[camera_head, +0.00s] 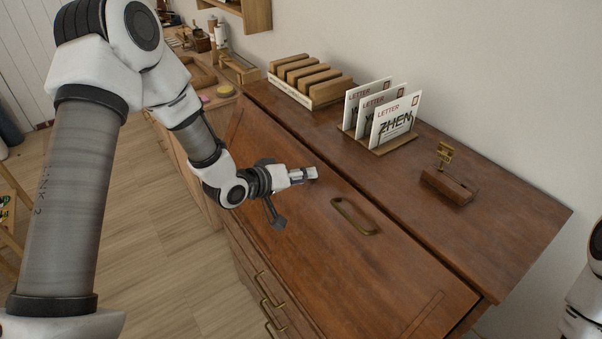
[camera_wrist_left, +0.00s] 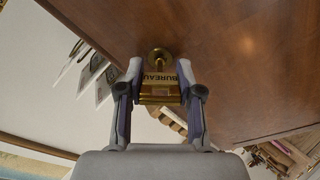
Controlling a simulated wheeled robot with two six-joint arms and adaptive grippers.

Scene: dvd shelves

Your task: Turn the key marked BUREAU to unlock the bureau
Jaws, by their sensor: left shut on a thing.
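The brass key tag marked BUREAU (camera_wrist_left: 158,78) is between the two fingertips of my left gripper (camera_wrist_left: 159,86) in the left wrist view, and the gripper is shut on it. The key's shaft meets a round brass lock plate (camera_wrist_left: 159,55) on the brown wood; how deep it sits is hidden. In the head view, my left gripper (camera_head: 304,175) is at the bureau's sloping front (camera_head: 320,240), left of the brass pull handle (camera_head: 355,215). The key is mostly hidden there. My right gripper is out of view; only part of that arm shows at the right edge.
On the bureau top (camera_head: 480,220) stand a letter rack (camera_head: 390,142) with several white letters, a tray (camera_head: 320,101) of wooden blocks, and a small wooden holder (camera_head: 447,187) bearing a brass tag (camera_head: 444,152). Brass drawer handles (camera_head: 268,290) are below the front.

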